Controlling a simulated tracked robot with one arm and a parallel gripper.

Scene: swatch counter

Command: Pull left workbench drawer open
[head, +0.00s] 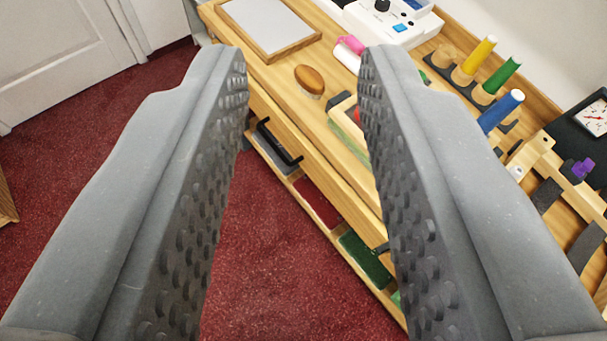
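The wooden workbench (285,85) runs diagonally from the upper left toward the lower right. A drawer front with a black bar handle (278,142) shows below the bench top, between my gripper's fingers in the picture. This drawer looks closed. Part of another dark handle (381,248) shows farther right along the bench front, mostly hidden by my right finger. My gripper (305,62) is open and empty, its two grey padded fingers wide apart. The fingers appear nearer to the camera than the handle and do not visibly touch it.
On the bench top are a framed grey board (272,22), an oval wooden brush (310,80), a white device (394,20) and several colored-handled tools (499,78). Colored swatches (318,205) lie on a lower shelf. Red carpet (268,260) is clear before the bench; a white door (68,55) stands left.

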